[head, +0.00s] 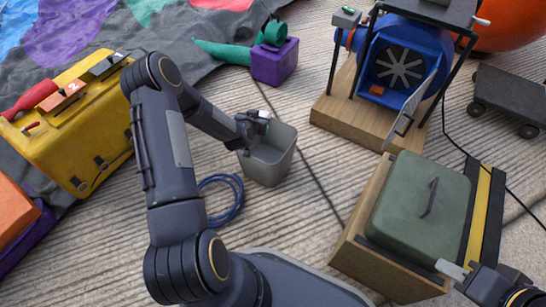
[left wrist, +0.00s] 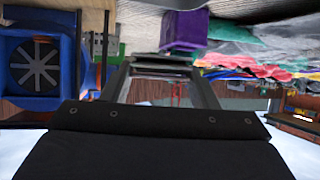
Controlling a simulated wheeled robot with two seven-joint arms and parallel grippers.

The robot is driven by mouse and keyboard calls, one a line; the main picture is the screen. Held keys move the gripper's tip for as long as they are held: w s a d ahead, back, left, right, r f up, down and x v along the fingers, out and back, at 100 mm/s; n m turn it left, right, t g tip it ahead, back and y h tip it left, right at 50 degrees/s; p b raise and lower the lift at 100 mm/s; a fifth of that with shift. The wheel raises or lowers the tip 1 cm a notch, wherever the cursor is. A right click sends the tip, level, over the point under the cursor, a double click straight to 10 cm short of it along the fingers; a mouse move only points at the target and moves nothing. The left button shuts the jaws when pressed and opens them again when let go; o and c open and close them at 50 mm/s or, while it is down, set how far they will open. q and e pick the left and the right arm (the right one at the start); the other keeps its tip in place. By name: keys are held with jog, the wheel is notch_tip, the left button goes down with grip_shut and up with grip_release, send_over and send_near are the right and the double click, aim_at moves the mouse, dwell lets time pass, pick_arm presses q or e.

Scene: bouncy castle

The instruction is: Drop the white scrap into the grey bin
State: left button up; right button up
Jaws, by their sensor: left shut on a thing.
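The grey bin (head: 268,170) stands upright and open-topped on the slatted floor, near the middle of the head view. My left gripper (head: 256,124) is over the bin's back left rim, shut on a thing. A small pale bit (head: 264,114) shows at its fingertips; this appears to be the white scrap, mostly hidden by the fingers. In the left wrist view the left gripper's fingers (left wrist: 165,72) show, but the scrap is not clear there. My right gripper (head: 455,270) is at the lower right, beside the green lid; its jaws are too unclear to read.
A blue blower (head: 405,62) on a wooden base stands behind right. A green-lidded box (head: 418,208) is at right. A yellow case (head: 75,130) is at left, a purple block (head: 275,62) behind the bin. A blue cable coil (head: 222,198) lies left of the bin.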

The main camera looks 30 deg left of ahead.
pick_arm(q)
notch_tip(320, 180, down, 5)
jog(key=shift+r+b, duration=0.1)
jog(key=shift+b, duration=1.15)
jog(key=o, duration=1)
jog(key=shift+o, duration=0.2)
jog(key=p+v, duration=0.3)
jog(key=v, duration=0.4)
jog(key=shift+s+r, duration=0.15)
jog(key=shift+s, duration=0.25)
